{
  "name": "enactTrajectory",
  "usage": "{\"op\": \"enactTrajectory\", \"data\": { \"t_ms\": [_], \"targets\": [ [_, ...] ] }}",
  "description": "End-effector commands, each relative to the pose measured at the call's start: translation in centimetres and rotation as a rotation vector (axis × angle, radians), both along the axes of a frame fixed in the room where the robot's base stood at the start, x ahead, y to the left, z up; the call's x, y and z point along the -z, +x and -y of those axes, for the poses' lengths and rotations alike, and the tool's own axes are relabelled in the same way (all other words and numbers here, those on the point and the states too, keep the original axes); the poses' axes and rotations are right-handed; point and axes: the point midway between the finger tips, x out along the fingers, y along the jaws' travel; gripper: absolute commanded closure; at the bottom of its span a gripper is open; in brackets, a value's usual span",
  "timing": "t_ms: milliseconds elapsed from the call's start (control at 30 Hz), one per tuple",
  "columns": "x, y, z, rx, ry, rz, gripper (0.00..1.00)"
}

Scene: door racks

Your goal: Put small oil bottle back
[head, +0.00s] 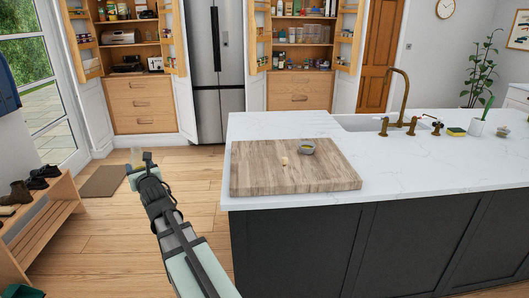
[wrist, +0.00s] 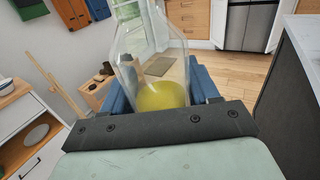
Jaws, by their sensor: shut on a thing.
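A clear glass bottle (wrist: 158,62) with yellow oil in its lower part fills the middle of the wrist view. My gripper (wrist: 160,88) is shut on it, with blue fingers on both sides of the glass. The bottle's top is cut off by the frame edge. In the head view my gripper (head: 139,170) is over the wooden floor, left of the island; the bottle is hard to make out there. Open cabinet doors carry wooden racks: left pair (head: 83,38) and (head: 168,34), right pair (head: 261,36) and (head: 347,33).
A bench (head: 40,215) with shoes is at left. A fridge (head: 215,60) stands between the cabinets. Open floor lies between.

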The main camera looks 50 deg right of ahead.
Motion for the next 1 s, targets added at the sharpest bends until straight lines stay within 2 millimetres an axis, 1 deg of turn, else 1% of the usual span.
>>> {"op": "enactTrajectory", "data": {
  "t_ms": [33, 267, 300, 367, 400, 467, 500, 567, 600, 767, 800, 967, 1000],
  "targets": [
    [-0.1, -0.2, 2.0, 0.026, 0.000, 0.001, 0.83],
    [-0.6, -1.3, 10.2, 0.129, 0.000, 0.002, 0.83],
    [-0.7, -1.5, 11.7, 0.148, 0.000, 0.002, 0.83],
    [-0.8, -1.9, 13.8, 0.174, -0.001, 0.002, 0.83],
    [-0.9, -2.2, 15.3, 0.192, -0.001, 0.002, 0.83],
    [-1.0, -2.6, 17.5, 0.220, -0.001, 0.002, 0.83],
    [-1.1, -2.9, 19.0, 0.239, -0.001, 0.002, 0.83],
    [-1.3, -3.4, 21.3, 0.268, -0.002, 0.001, 0.83],
    [-1.4, -3.8, 22.8, 0.287, -0.002, 0.001, 0.83],
    [-1.9, -5.3, 29.1, 0.366, -0.002, 0.001, 0.83],
    [-2.0, -5.8, 30.7, 0.387, -0.002, 0.001, 0.83],
    [-2.4, -7.7, 37.1, 0.468, -0.002, 0.001, 0.83],
    [-2.5, -8.1, 38.6, 0.488, -0.002, 0.001, 0.83]
  ]
}}
